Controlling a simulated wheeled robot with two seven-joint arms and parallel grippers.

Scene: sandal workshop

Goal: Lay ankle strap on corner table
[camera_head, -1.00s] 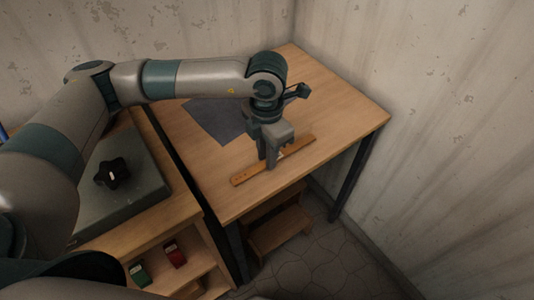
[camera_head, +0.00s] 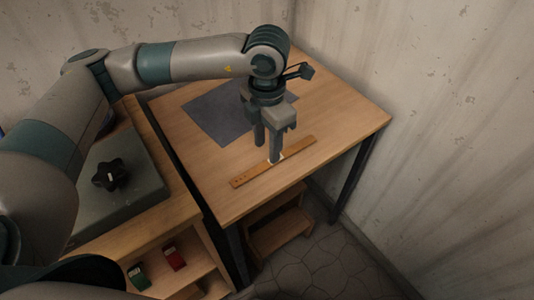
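The ankle strap (camera_head: 250,175) is a long, narrow tan-brown band with small holes near its left end. It lies flat on the wooden corner table (camera_head: 340,120), near the front edge. A small pale patch shows at its middle, partly hidden by a finger. My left gripper (camera_head: 267,154) points down over the strap's middle, its two fingers apart with a gap between them. It looks clear of the strap, with one fingertip overlapping it in the picture. My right gripper is not in view.
A dark grey mat (camera_head: 215,115) lies behind the strap on the table. At left, a bench holds a grey slab (camera_head: 130,205) with a black star-shaped knob (camera_head: 110,174). Walls close in behind and at right. A wooden step stool (camera_head: 279,233) stands under the table.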

